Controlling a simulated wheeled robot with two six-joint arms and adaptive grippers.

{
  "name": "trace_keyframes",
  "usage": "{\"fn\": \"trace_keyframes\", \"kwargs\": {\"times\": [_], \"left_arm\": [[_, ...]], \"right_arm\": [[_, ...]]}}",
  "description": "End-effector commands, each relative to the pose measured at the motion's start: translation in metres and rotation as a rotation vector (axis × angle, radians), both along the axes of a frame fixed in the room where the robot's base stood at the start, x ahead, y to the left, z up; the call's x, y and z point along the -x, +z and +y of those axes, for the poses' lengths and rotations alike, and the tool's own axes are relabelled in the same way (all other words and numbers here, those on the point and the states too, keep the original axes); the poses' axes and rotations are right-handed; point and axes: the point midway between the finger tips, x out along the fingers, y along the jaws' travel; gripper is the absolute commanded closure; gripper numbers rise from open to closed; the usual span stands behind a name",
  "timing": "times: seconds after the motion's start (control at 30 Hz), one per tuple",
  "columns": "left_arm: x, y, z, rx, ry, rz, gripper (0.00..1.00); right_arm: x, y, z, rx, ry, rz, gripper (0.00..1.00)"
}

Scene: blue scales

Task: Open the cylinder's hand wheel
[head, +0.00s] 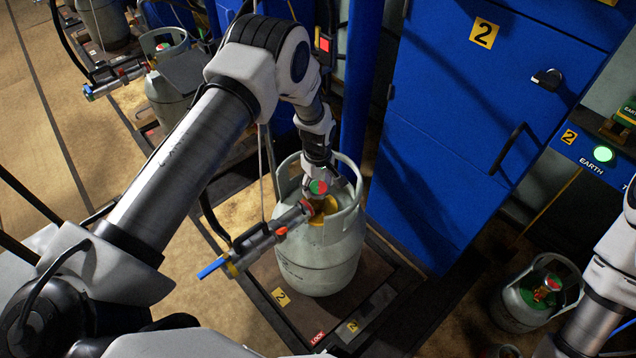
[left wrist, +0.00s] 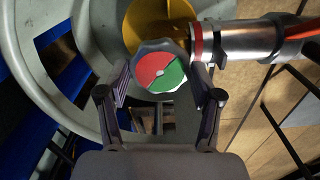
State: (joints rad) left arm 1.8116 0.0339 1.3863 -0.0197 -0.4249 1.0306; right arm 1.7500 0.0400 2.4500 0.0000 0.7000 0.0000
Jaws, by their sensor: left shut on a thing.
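The grey-green gas cylinder (head: 322,262) stands upright on a scale platform (head: 375,268) marked 2. Its hand wheel (head: 318,187), with a red and green top, sits inside the collar at the top, above a yellow valve part (head: 325,205). My left gripper (head: 316,178) reaches down into the collar from above. In the left wrist view the hand wheel (left wrist: 160,70) lies between the two fingers of my left gripper (left wrist: 160,82), which are shut on its sides. My right arm shows at the right edge of the head view; its gripper is out of view.
A filling hose with a silver and red coupling (head: 255,240) joins the valve from the left. A blue cabinet (head: 440,130) marked 2 stands close at the right. Other cylinders stand at the lower right (head: 510,305) and upper left (head: 165,100).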

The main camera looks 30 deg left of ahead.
Motion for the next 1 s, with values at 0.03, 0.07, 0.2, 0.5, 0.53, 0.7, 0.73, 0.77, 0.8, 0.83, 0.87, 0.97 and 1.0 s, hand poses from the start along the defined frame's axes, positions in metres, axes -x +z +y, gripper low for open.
{"fn": "trace_keyframes", "kwargs": {"times": [0.03, 0.07, 0.2, 0.5, 0.53, 0.7, 0.73, 0.77, 0.8, 0.83, 0.87, 0.97, 1.0], "left_arm": [[0.0006, -0.0002, 0.0, 0.0, 0.041, 0.001, 0.7], [0.0007, -0.0002, 0.0, 0.0, 0.069, 0.001, 0.7], [0.0009, -0.0001, 0.0001, 0.0, 0.202, 0.001, 0.7], [0.0014, -0.0001, 0.0001, 0.001, 0.452, 0.001, 0.7], [0.0014, -0.0001, 0.0001, 0.001, 0.473, 0.001, 0.7], [0.0016, -0.0002, 0.0001, 0.0, 0.565, 0.002, 0.7], [0.0017, -0.0003, 0.0001, 0.0, 0.576, 0.002, 0.7], [0.0017, -0.0003, 0.0001, 0.0, 0.588, 0.002, 0.7], [0.0017, -0.0003, 0.0001, 0.0, 0.6, 0.002, 0.7], [0.0017, -0.0003, 0.0001, 0.0, 0.608, 0.002, 0.7], [0.0017, -0.0003, 0.0001, 0.0, 0.616, 0.002, 0.7], [0.0018, -0.0004, 0.0, 0.0, 0.631, 0.002, 0.7], [0.0018, -0.0004, 0.0, 0.0, 0.636, 0.002, 0.7]], "right_arm": [[0.0, 0.0009, 0.0, 0.0, 0.0, 0.0, 1.0], [0.0, 0.0012, 0.0, 0.0, 0.0, 0.0, 1.0], [0.0, 0.0025, 0.0, 0.0, 0.0, 0.0, 1.0], [0.0, 0.0049, 0.0, 0.0, 0.0, 0.0, 1.0], [0.0, 0.0051, 0.0, 0.0, 0.0, 0.0, 1.0], [0.0, 0.0059, 0.0, 0.0, 0.0, 0.0, 1.0], [0.0, 0.006, 0.0, 0.0, 0.0, 0.0, 1.0], [0.0, 0.0061, 0.0, 0.0, 0.0, 0.0, 1.0], [0.0, 0.0061, 0.0, 0.0, 0.0, 0.0, 1.0], [0.0, 0.0062, 0.0, 0.0, 0.0, 0.0, 1.0], [0.0, 0.0062, 0.0, 0.0, 0.0, 0.0, 1.0], [0.0, 0.0063, 0.0, 0.0, 0.0, 0.0, 1.0], [0.0, 0.0064, 0.0, 0.0, 0.0, 0.0, 1.0]]}}
